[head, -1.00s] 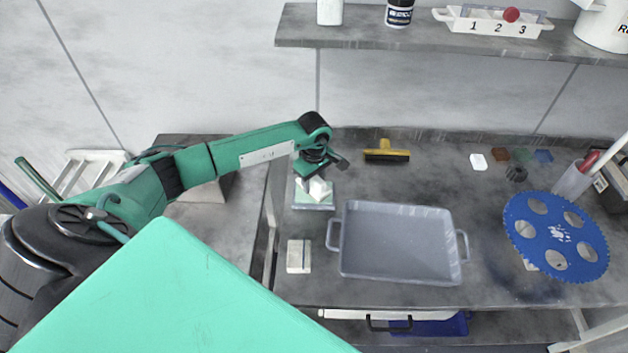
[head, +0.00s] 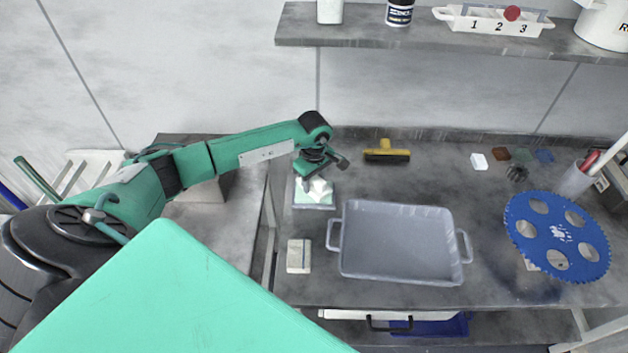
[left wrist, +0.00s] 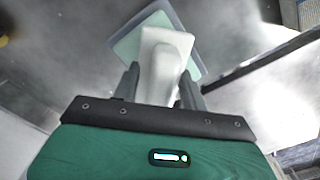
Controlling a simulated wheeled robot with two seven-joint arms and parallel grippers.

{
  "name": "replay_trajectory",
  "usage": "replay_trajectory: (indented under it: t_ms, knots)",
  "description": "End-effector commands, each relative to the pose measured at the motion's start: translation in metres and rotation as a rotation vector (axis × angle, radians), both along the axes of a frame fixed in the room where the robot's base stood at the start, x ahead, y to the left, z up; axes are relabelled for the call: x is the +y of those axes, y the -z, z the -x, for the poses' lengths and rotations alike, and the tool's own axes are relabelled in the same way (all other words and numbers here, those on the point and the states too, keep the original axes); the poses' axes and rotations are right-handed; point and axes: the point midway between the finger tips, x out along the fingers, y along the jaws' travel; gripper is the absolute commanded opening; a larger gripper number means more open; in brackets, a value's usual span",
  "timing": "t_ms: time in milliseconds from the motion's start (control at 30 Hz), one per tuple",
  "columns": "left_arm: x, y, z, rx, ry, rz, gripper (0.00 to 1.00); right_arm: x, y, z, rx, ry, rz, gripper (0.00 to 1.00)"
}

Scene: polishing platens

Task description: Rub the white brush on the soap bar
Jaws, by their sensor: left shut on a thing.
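My left gripper (head: 318,170) is shut on the white brush (head: 319,187), with the fingers on either side of it in the left wrist view (left wrist: 160,86). The brush (left wrist: 166,50) hangs over the pale green soap bar (head: 302,198), which lies flat at the left end of the bench. The brush hides part of the soap (left wrist: 130,44) in both views. The two overlap closely, but I cannot tell whether the bristles touch the soap. My right gripper is not in view.
A grey tray (head: 345,262) stands right of the soap. A cream block (head: 299,264) lies in front of it. A yellow-handled tool (head: 386,153) lies behind. A blue disc (head: 524,243) and small coloured blocks (head: 501,154) are at the right. A shelf (head: 350,37) runs above.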

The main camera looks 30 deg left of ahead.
Motion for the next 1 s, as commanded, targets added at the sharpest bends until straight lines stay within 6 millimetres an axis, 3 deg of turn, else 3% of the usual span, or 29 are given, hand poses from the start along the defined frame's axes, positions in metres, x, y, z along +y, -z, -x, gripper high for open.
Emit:
replay_trajectory:
  t_ms: [567,1000]
  knots:
    - [-0.001,0.000,0.001,0.003,0.001,0.000,0.25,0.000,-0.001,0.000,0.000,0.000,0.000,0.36]
    - [0.000,-0.035,0.000,0.001,0.000,0.000,0.25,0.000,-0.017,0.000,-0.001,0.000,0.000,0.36]
